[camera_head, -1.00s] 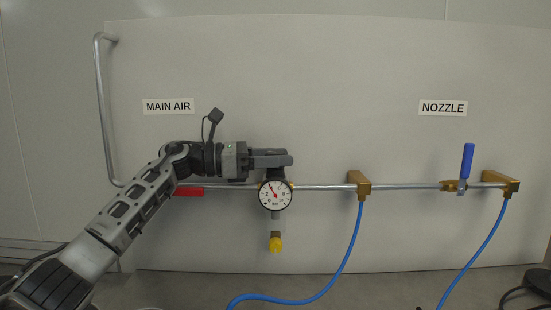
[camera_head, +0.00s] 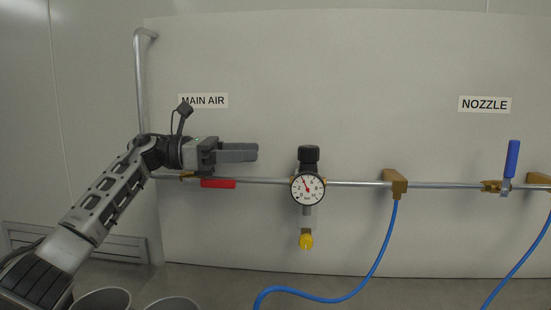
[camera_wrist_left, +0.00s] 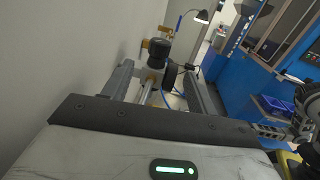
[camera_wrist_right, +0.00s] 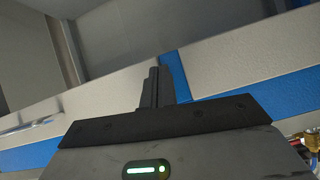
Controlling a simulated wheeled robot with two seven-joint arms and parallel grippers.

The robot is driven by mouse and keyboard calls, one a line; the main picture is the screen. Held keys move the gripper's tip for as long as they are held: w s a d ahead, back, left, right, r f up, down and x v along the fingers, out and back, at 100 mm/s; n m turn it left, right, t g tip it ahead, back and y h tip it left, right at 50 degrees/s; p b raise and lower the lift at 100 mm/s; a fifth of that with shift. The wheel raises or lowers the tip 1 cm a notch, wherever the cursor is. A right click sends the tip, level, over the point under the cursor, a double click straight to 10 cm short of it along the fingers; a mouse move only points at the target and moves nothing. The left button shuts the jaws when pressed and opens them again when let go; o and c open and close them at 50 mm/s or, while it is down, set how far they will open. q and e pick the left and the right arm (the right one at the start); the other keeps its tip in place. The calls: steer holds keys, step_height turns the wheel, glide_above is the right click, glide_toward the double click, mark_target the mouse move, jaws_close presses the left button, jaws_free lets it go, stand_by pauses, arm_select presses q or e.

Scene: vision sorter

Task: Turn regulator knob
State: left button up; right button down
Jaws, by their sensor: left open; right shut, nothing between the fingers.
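The black regulator knob (camera_head: 309,154) sits on top of the regulator on the pipe, above its round white gauge (camera_head: 307,189) with a red needle. My left gripper (camera_head: 256,152) is to the left of the knob at about its height, apart from it. In the left wrist view the left gripper's fingers (camera_wrist_left: 158,88) are open, with the knob (camera_wrist_left: 160,47) visible beyond them and nothing held. My right gripper (camera_wrist_right: 157,72) shows only in the right wrist view, with its fingers together and empty.
A metal pipe (camera_head: 350,184) runs along the white panel. A red valve handle (camera_head: 218,183) lies below my left gripper. A blue lever (camera_head: 512,159) stands upright at the right. A yellow cap (camera_head: 306,241) hangs under the regulator. Blue hoses (camera_head: 378,262) drop to the floor.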

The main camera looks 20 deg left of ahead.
arm_select(q)
steer(key=shift+v, duration=1.65)
